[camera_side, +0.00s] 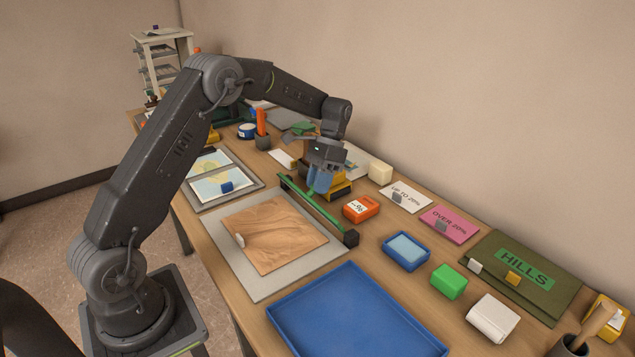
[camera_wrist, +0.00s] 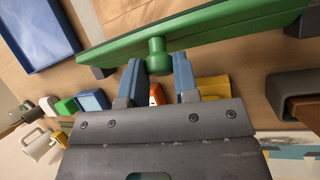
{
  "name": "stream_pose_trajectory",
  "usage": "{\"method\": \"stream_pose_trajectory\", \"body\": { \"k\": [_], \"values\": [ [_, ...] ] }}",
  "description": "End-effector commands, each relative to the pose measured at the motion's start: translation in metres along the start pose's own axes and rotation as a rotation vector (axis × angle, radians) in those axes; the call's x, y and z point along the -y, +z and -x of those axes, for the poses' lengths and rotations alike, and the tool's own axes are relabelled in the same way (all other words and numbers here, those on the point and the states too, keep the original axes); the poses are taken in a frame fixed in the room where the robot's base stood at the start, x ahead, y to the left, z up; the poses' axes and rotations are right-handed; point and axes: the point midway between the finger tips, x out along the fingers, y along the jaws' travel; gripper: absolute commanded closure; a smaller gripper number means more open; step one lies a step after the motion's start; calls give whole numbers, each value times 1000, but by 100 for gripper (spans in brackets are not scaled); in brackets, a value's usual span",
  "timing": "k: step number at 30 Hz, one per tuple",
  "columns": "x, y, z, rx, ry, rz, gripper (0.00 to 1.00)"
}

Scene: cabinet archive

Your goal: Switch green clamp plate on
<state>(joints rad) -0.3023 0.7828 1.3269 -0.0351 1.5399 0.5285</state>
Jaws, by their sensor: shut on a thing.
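The green clamp plate (camera_side: 316,207) is a long green bar with dark end blocks, along the far edge of a grey board (camera_side: 262,291). A brown relief sheet (camera_side: 262,240) lies on that board. In the wrist view the green clamp plate (camera_wrist: 215,28) crosses the top, with a round green knob (camera_wrist: 157,57) on its near side. My gripper (camera_side: 319,190) is at the bar, its blue fingers pointing down. In the wrist view my gripper (camera_wrist: 158,65) has one finger on each side of the knob and is shut on it. The side view hides the knob behind the fingers.
A blue tray (camera_side: 350,312) lies in front of the board. An orange device (camera_side: 361,208) and a yellow block (camera_side: 340,187) stand close behind the clamp plate. A blue box (camera_side: 406,250), a green block (camera_side: 449,281) and a HILLS folder (camera_side: 540,290) are at the right.

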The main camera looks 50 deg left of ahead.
Motion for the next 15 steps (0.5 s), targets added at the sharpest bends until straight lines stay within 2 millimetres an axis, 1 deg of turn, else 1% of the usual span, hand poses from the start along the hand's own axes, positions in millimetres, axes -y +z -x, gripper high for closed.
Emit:
{"method": "stream_pose_trajectory", "body": {
  "k": [9,15],
  "values": [
    [4,-14,2,187,49,35,96],
    [4,-17,3,238,61,46,96]
  ]
}}
